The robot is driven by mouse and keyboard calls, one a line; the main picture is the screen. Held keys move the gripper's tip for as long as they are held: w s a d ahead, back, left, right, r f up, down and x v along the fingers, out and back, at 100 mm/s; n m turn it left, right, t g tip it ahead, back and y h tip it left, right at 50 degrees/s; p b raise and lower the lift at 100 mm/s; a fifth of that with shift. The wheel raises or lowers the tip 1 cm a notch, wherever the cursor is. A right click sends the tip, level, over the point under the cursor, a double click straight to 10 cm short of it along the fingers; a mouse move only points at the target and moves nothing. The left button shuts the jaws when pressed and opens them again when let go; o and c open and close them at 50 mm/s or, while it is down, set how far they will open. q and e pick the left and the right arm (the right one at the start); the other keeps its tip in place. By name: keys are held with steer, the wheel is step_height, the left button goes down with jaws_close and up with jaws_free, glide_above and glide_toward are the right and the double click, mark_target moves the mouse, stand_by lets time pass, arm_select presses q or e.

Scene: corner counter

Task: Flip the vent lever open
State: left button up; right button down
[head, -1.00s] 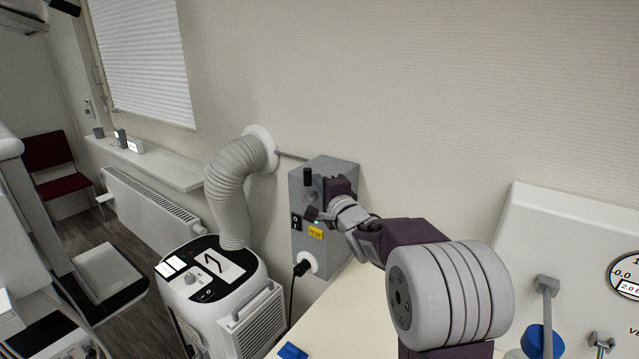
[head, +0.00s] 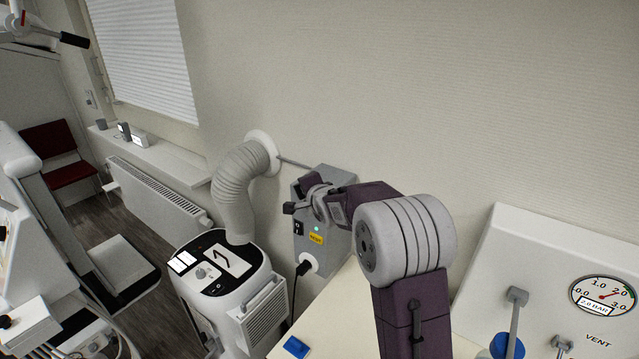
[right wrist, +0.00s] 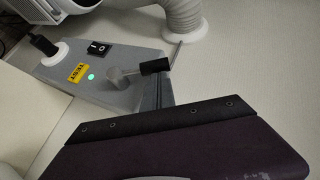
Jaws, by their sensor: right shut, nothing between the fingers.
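A gauge panel (head: 478,278) with printed VENT lettering (head: 598,341) stands at the lower right. Beside the lettering is a small metal lever fitting (head: 563,345), partly cut off by the lower edge. My right gripper (head: 297,197) is shut and empty, far left of it, in front of a grey wall box (head: 338,238). This box also shows in the right wrist view (right wrist: 128,96), with a black-handled lever (right wrist: 155,67) close to my gripper's dark purple body. I cannot tell whether they touch. My left gripper is not in view.
A white machine (head: 225,285) with a ribbed hose (head: 235,185) stands left of the box. A blue object (head: 296,347) lies on the counter. My arm crosses above the counter.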

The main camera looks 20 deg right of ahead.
mark_target(295, 187)
steer(key=shift+w+a+f+n+g, duration=0.25)
steer(key=shift+w+a+n+g, duration=0.25)
steer(key=shift+w+a+g, duration=0.3)
steer(key=shift+w+d+r+g+h, duration=0.1)
steer(key=shift+w+g+h, duration=0.3)
steer(key=shift+g, duration=0.1)
steer(key=shift+w+n+g+p, duration=0.25)
steer(key=shift+n+g+p, duration=0.05)
steer(key=shift+g, duration=0.2)
steer(key=g+h+p, duration=0.1)
steer(key=p, duration=0.2)
steer(key=shift+w+a+n+g, duration=0.4)
steer(key=shift+w+f+p, duration=0.1)
steer(key=shift+f+p, duration=0.2)
steer(key=shift+p, duration=0.3)
steer(key=shift+w+a+f, duration=0.1)
steer(key=shift+f, duration=0.25)
steer(key=shift+w+a+f+g+b, duration=0.2)
steer(key=shift+w+f+g+b, duration=0.1)
steer(key=shift+b, duration=0.5)
